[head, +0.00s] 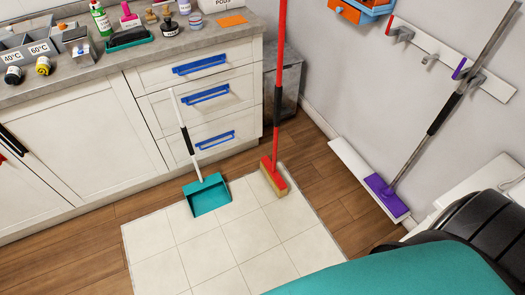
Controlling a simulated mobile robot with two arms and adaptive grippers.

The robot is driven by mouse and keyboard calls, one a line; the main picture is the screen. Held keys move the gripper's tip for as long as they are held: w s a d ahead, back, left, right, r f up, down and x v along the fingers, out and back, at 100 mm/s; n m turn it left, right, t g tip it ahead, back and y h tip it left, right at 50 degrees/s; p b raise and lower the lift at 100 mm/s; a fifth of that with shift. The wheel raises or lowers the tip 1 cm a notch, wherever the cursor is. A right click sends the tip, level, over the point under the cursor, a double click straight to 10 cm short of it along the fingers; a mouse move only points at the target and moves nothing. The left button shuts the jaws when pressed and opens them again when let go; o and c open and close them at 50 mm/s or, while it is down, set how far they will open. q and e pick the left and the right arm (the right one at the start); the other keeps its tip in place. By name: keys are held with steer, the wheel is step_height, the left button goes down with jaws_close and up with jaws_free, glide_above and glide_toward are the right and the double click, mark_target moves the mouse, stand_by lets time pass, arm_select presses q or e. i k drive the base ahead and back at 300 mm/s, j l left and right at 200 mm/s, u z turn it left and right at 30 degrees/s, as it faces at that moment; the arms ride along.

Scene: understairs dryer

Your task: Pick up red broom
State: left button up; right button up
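The red broom (278,124) stands upright on its head on the floor, just right of the drawers. It has a long red handle with a black grip section. Its red and tan head (273,178) rests on the pale tile patch, and the handle's top runs out of the head view. Neither of my grippers shows in this view, and nothing is seen holding the broom.
A teal dustpan (207,196) with a white and black handle stands left of the broom, near the blue-handled drawers (205,100). A purple-headed mop (387,190) leans from a wall rack (445,58) at right. Pale tiles (220,245) before the broom are clear.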

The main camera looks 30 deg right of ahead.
mark_target(268, 168)
steer(key=i+j+z, duration=0.4)
steer(key=j, duration=0.2)
steer(key=i+j+z, duration=0.4)
steer(key=j, duration=0.3)
steer(key=i+j+z, duration=0.2)
steer(key=j, duration=0.2)
